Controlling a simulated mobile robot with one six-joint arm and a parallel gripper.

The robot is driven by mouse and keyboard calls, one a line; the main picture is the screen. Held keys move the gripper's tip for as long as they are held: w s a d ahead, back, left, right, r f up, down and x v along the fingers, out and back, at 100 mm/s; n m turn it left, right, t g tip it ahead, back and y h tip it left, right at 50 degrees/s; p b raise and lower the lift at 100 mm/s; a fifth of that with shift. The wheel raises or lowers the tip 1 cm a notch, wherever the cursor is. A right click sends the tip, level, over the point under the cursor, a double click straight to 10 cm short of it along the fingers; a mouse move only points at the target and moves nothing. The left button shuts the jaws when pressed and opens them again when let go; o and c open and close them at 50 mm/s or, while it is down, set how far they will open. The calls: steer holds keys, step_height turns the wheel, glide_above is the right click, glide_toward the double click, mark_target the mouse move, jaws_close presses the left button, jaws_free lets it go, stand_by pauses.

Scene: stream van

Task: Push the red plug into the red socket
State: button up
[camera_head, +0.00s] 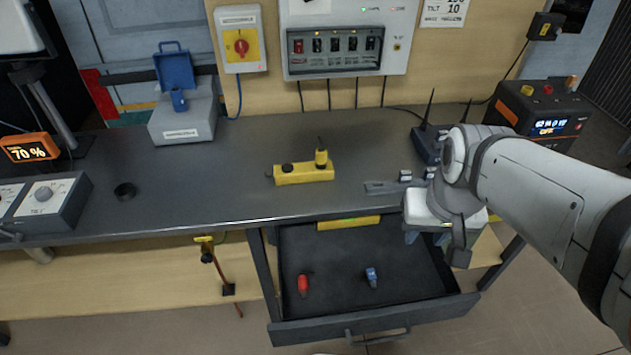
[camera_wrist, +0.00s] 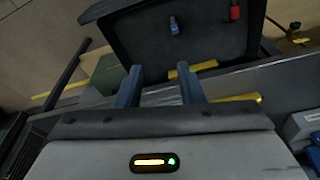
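The red plug (camera_head: 303,286) lies in the left part of the open drawer (camera_head: 440,297). It also shows near the top of the wrist view (camera_wrist: 235,11). A blue plug (camera_head: 371,277) lies to its right, and it shows in the wrist view too (camera_wrist: 174,25). My gripper (camera_head: 427,238) is above the drawer's back right corner, apart from both plugs. In the wrist view its two fingers (camera_wrist: 158,78) are spread with nothing between them. I cannot make out a red socket for certain in either view.
A yellow strip (camera_head: 303,174) with a plug-like piece stands mid-bench. A grey box with a raised blue lid (camera_head: 182,125) is behind left, a black power unit (camera_head: 540,110) behind right. The bench between is mostly clear.

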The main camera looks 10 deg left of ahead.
steer(key=w+a+f+n+g+b, duration=0.1)
steer(key=w+a+f+g+b, duration=0.2)
steer(key=w+a+f, duration=0.45)
steer(key=n+g+b, duration=0.2)
steer(key=g+b, duration=0.1)
steer(key=g, duration=0.1)
glide_toward(303, 279)
steer(key=s, duration=0.1)
steer(key=shift+h, duration=0.4)
steer(key=x, duration=0.5)
steer(key=b+x, duration=0.1)
steer(key=x, duration=0.2)
steer(key=shift+w+a+f, duration=0.1)
steer(key=shift+w+a, duration=0.25)
steer(key=shift+w, duration=0.05)
steer(key=shift+s+f, duration=0.2)
steer(key=shift+f, duration=0.2)
steer(key=shift+c, duration=0.4)
jaws_close()
